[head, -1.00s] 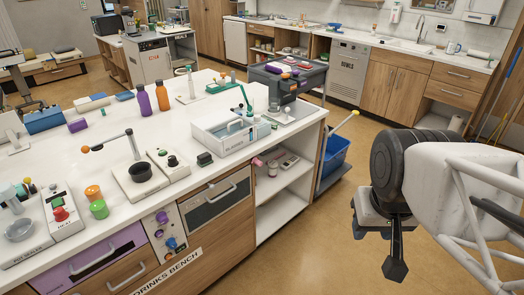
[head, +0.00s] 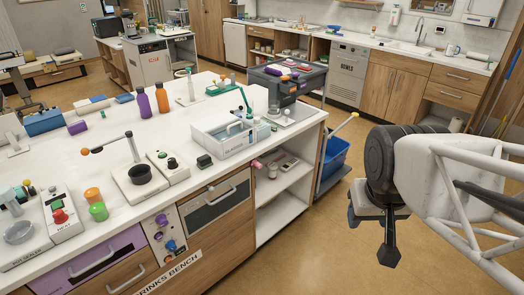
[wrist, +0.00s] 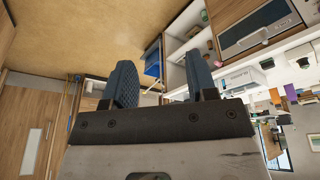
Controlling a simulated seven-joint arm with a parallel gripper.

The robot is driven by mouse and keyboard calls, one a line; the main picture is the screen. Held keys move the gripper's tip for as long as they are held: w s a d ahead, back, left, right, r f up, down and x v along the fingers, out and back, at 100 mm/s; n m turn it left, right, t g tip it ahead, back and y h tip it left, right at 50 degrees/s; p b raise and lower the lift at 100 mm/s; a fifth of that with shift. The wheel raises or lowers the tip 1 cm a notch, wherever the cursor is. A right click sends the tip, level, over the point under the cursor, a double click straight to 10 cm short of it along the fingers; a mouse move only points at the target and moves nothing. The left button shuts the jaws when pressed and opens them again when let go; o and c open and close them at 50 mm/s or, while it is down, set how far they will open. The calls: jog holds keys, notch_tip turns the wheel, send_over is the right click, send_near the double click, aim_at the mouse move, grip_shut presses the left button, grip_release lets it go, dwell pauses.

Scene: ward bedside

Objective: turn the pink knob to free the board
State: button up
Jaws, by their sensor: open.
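A small pink knob-like piece (head: 257,163) sticks out by the open shelves at the right end of the drinks bench, in the head view. Its shape is too small to make out. I cannot tell which thing is the board; a flat grey item (head: 287,167) lies on the upper shelf just right of the pink piece. My gripper (head: 372,236) hangs over the floor to the right of the bench, well apart from the pink piece. In the wrist view my gripper (wrist: 163,78) is open, with nothing between its two dark fingers.
The floor (head: 300,250) in front is clear.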

jog(key=w+a+f+n+t+y, duration=0.1)
jog(key=w+f+n+t, duration=0.15)
jog(key=w, duration=0.95)
jog(key=w+a+f+n+t, duration=0.1)
jog(key=w+a+f+t, duration=0.2)
jog(key=w, duration=1)
jog(key=w+f+n+t+y, duration=0.15)
jog(key=w+f, duration=0.25)
jog(key=w, duration=0.8)
jog(key=w+a+f+n+t+y, duration=0.2)
jog(key=w+a+f+n+y, duration=0.3)
jog(key=w+f, duration=0.55)
jog(key=n+y, duration=0.2)
jog(key=y, duration=0.4)
send_near(261, 166)
jog(key=shift+w+a+f+t, duration=0.15)
jog(key=shift+w+a, duration=0.25)
jog(key=shift+a, duration=0.2)
jog(key=shift+w+a+t, duration=0.15)
jog(key=shift+w+a, duration=0.2)
jog(key=shift+a, duration=0.2)
jog(key=shift+x, duration=3.9)
jog(key=shift+c, duration=0.4)
